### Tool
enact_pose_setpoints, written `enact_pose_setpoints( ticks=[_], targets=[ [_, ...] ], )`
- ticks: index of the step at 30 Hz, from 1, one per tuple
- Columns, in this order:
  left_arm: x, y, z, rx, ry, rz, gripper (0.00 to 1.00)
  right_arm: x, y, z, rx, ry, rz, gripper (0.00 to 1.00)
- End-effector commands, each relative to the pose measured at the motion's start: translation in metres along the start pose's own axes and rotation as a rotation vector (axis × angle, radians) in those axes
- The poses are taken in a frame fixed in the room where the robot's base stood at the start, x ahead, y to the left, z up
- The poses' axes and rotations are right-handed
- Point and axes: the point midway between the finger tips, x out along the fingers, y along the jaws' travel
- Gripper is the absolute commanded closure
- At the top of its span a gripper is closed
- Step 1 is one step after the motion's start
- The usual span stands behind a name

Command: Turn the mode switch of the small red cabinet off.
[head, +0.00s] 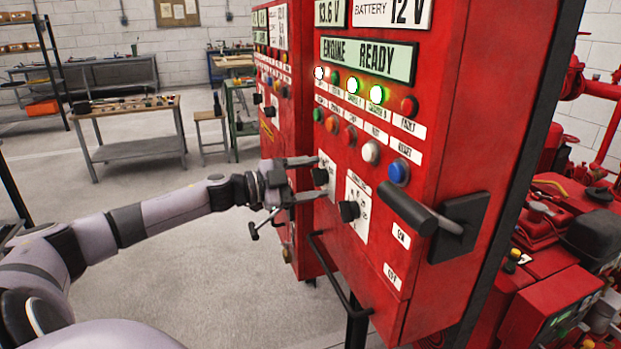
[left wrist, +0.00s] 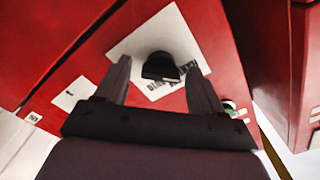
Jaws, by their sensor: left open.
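The nearer red cabinet (head: 385,270) fills the right half of the head view, with an "ENGINE READY" display. A black rotary switch (head: 320,176) sits on a white plate on its front. A second black rotary switch (head: 349,211) is lower and to the right. My left gripper (head: 318,179) is open at the first switch, one finger above it and one below. In the left wrist view a black knob (left wrist: 160,66) on a white plate shows between the two spread fingers; contact cannot be told. The switch's setting is not readable. My right gripper is out of view.
A big black lever handle (head: 412,210) sticks out right of the switches. A black rail (head: 338,280) runs below them. Lit lamps and coloured buttons (head: 371,152) are above. Another red cabinet (head: 290,130) stands behind to the left. A workbench (head: 130,105) is farther back.

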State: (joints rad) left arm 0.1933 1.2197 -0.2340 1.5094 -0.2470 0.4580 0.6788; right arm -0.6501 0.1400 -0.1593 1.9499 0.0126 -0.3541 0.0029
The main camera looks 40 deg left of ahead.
Motion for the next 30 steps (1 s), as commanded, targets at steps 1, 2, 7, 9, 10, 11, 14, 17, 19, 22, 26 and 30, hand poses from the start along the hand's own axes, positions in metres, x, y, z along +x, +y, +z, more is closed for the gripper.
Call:
enact_pose_setpoints(
  ticks=[1, 2, 7, 9, 10, 11, 14, 17, 19, 22, 26, 30],
  targets=[
    [0.0000, 0.0000, 0.0001, 0.000, 0.000, 0.000, 0.32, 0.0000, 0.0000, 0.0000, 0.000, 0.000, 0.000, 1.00],
    [-0.0001, 0.0001, 0.0001, 0.000, 0.000, 0.000, 0.35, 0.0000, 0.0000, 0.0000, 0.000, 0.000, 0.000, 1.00],
    [-0.0001, 0.0000, 0.0000, 0.000, 0.000, 0.000, 0.88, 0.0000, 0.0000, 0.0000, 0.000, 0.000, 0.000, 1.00],
    [-0.0002, 0.0001, 0.0000, 0.000, 0.000, 0.000, 0.88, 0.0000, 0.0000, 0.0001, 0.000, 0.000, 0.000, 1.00],
    [-0.0002, 0.0001, 0.0000, 0.000, 0.000, 0.000, 0.88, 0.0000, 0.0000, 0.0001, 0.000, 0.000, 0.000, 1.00],
    [-0.0002, 0.0001, 0.0000, 0.001, 0.000, 0.000, 0.88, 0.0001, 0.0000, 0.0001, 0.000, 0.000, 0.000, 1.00],
    [-0.0002, 0.0002, 0.0000, 0.010, 0.000, 0.000, 0.88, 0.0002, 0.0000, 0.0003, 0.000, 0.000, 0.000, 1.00],
    [-0.0002, 0.0003, 0.0001, 0.035, 0.001, 0.000, 0.88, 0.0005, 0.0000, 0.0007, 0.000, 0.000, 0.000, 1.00],
    [-0.0001, 0.0004, 0.0001, 0.062, 0.001, 0.000, 0.88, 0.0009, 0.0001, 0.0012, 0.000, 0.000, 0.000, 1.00],
    [-0.0001, 0.0007, 0.0002, 0.119, 0.001, 0.000, 0.88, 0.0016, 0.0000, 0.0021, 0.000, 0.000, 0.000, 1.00],
    [0.0000, 0.0016, 0.0006, 0.215, 0.001, 0.000, 0.88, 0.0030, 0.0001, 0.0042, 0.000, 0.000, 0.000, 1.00],
    [0.0000, 0.0021, 0.0008, 0.337, 0.002, 0.000, 0.88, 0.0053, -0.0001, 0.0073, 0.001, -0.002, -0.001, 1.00]
  ],
)
